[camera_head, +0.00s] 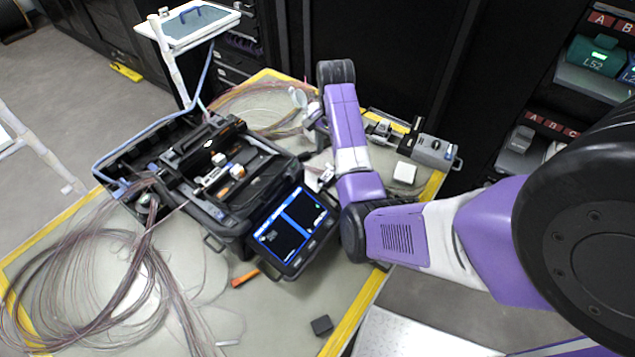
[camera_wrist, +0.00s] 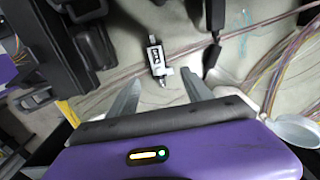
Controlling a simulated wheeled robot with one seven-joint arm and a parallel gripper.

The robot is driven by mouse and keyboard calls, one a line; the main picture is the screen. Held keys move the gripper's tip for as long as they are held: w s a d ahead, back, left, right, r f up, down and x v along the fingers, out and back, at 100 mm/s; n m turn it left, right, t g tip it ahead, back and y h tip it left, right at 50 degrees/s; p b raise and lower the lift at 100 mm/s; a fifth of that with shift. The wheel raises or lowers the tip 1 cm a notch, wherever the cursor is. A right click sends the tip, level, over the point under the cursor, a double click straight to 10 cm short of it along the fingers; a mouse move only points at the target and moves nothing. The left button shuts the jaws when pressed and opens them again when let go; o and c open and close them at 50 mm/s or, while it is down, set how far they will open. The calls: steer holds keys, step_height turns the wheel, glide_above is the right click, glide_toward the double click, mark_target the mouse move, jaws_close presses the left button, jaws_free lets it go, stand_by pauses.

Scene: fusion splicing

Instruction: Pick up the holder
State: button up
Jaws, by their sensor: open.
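The small holder (camera_wrist: 157,60), with a dark upper part, a pale block and a metal tip, lies on the pale work mat (camera_wrist: 125,60) in the wrist view. My gripper (camera_wrist: 160,90) is open around the near side of it, with one grey finger to the left and one to the right. The fingers look empty and do not visibly touch the holder.
The splicing machine (camera_head: 290,232) with a lit screen stands left of my arm. Loose fibre coils (camera_head: 90,270) lie at the left. A grey tool (camera_head: 436,150) and a white block (camera_head: 404,173) sit to the right. A dark block (camera_head: 321,325) lies near the front edge.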

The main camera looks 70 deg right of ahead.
mark_target(329, 173)
steer(key=shift+s+a+f, duration=0.1)
steer(key=shift+s+a, duration=0.1)
steer(key=shift+a, duration=0.1)
steer(key=shift+a+f, duration=0.1)
steer(key=shift+f, duration=0.2)
steer(key=shift+w+f+p, duration=0.2)
steer(key=shift+f+p, duration=0.45)
steer(key=shift+f, duration=2.85)
jaws_close()
